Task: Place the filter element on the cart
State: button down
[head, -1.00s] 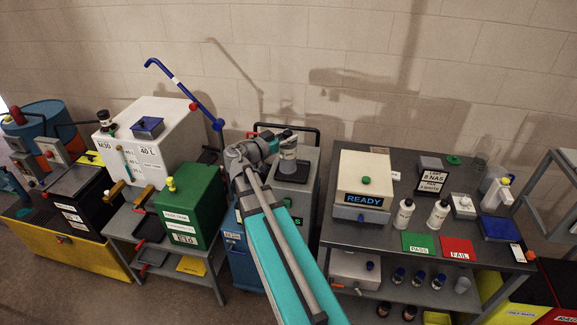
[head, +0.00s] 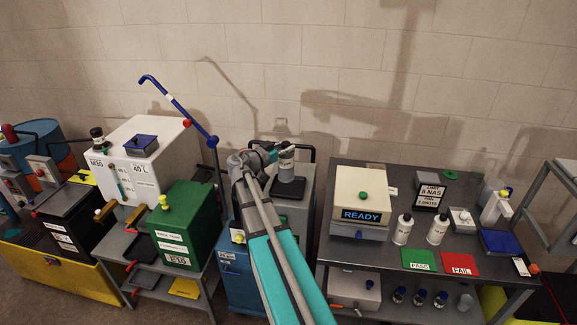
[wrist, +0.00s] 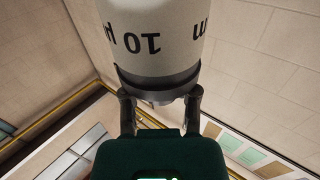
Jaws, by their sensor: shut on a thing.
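The filter element (head: 286,162), a pale cylinder with a dark cap and dark lettering, is upright above or at the dark pad on the cart (head: 301,207). I cannot tell whether it touches the pad. My gripper (head: 270,156) is at its left side, shut on it, partly hidden by my own arm.
The bench (head: 460,285) at right carries the READY box (head: 361,205), bottles, and green and red cards. A green box (head: 187,225) and white tank (head: 145,160) stand left. A blue hooked pipe (head: 180,110) rises left of the cart, whose dark handle is behind the element.

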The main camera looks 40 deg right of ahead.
jog(key=w+d+f+b, duration=0.3)
jog(key=d+f+b, duration=0.1)
jog(key=f+b, duration=0.1)
jog(key=shift+w+f, duration=0.3)
jog(key=shift+w, duration=0.1)
jog(key=shift+a, duration=0.1)
jog(key=shift+w+d+f+b, duration=0.15)
jog(key=shift+f+b, duration=0.85)
jog(key=shift+w+d+f+b, duration=0.15)
jog(key=shift+f+b, duration=0.85)
jog(key=shift+f, duration=0.15)
jog(key=shift+c, duration=1.8)
grip_release()
